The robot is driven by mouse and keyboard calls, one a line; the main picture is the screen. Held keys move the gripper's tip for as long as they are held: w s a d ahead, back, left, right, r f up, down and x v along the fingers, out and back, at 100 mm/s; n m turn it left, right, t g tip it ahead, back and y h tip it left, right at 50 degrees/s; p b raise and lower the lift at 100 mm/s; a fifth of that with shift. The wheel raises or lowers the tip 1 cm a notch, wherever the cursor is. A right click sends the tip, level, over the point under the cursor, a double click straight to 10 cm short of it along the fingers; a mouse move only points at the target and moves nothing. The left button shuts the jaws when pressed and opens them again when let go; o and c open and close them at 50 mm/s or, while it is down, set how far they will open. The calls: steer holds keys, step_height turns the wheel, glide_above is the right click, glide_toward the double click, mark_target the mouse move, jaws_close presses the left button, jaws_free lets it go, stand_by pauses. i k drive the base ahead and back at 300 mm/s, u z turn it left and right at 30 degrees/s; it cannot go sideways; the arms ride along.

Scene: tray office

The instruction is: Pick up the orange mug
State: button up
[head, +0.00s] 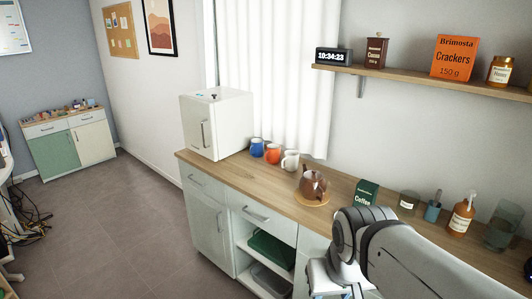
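The orange mug (272,154) stands upright on the wooden counter (240,175) near the back wall, in front of the white curtain. It is in a row between a blue mug (257,147) on its left and a white mug (290,161) on its right. My arm reaches in from the bottom right, with its wrist low at the bottom edge. My gripper's fingers are below the frame, so I cannot see them or anything in them. My wrist is well apart from the orange mug, nearer to me and to the right.
A white mini fridge (216,124) stands left of the mugs. To the right are a brown teapot (313,184) on a round board, a green coffee box (366,192) and several jars and bottles. A wall shelf (420,80) hangs above. The counter before the mugs is clear.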

mark_target(273, 155)
steer(key=i, duration=0.95)
steer(key=u, duration=2.1)
steer(key=i, duration=1.8)
steer(key=z, duration=2.55)
